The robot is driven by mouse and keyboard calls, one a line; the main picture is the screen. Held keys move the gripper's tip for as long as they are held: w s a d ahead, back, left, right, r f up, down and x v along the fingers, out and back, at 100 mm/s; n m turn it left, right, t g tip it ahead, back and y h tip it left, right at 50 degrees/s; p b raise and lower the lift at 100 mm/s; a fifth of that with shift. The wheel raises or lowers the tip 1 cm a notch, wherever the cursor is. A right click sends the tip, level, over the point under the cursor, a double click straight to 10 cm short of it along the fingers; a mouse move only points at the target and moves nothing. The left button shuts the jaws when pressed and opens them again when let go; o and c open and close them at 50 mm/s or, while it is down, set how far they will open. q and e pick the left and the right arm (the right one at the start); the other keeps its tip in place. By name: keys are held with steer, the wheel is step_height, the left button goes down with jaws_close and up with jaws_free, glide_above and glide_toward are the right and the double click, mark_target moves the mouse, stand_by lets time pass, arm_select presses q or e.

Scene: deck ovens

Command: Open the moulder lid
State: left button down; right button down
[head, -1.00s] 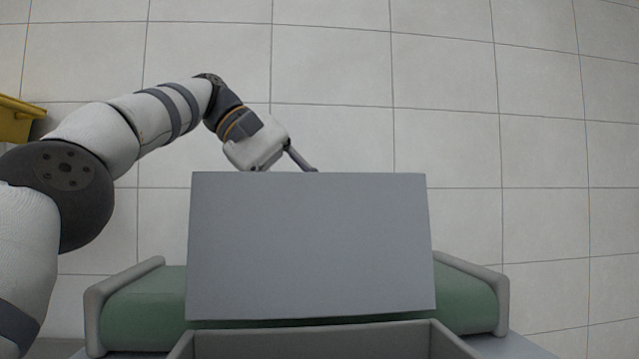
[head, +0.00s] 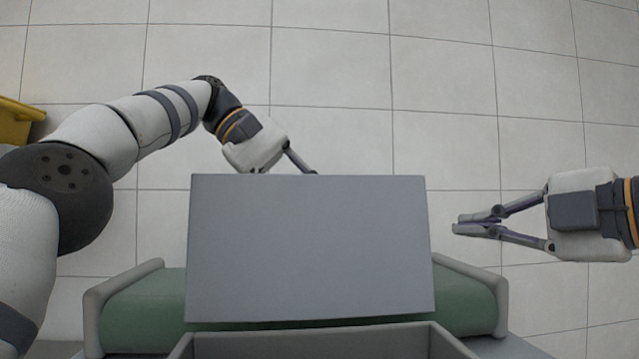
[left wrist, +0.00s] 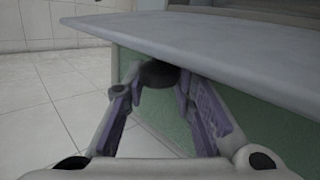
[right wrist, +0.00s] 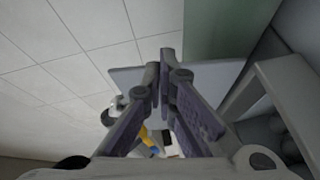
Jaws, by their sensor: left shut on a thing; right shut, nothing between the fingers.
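The moulder lid (head: 310,250) is a flat grey panel over the moulder's green body (head: 140,310) in the head view. In the left wrist view the lid (left wrist: 230,45) overhangs the green side (left wrist: 165,125), with a dark round knob (left wrist: 159,74) beneath its edge. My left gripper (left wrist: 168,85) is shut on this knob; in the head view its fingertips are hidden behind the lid. My right gripper (head: 466,224) is shut and empty, to the right of the lid and apart from it. The right wrist view shows its closed fingertips (right wrist: 160,70) in front of the lid (right wrist: 210,78).
A grey open-topped box (head: 320,342) stands at the near edge of the lid. Grey side rails (head: 474,268) flank the green body. A yellow object (head: 18,122) is at the far left. The tiled floor (head: 440,90) beyond the lid is clear.

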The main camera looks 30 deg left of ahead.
arm_select(q)
steer(key=shift+s+r, duration=0.1)
steer(key=shift+r, duration=0.2)
arm_select(e)
steer(key=s+a+r+n+g+y, duration=0.1)
steer(key=s+a+r+n+g, duration=0.15)
steer(key=s, duration=0.45)
steer(key=s+a+r+n+g+y, duration=0.1)
steer(key=s+a+r+n+g, duration=0.2)
steer(key=s, duration=0.4)
steer(key=m, duration=0.1)
glide_toward(286, 188)
steer(key=s+a, duration=0.3)
steer(key=shift+w+a+f+t, duration=0.1)
steer(key=shift+w+a+t, duration=0.15)
steer(key=shift+w, duration=0.35)
steer(key=shift+w+a+f+t, duration=0.1)
steer(key=shift+w+a+t, duration=0.15)
steer(key=shift+w, duration=0.35)
steer(key=shift+w+a+f+g, duration=0.1)
steer(key=shift+w+a+g, duration=0.2)
steer(key=shift+w, duration=0.15)
steer(key=shift+w, duration=0.1)
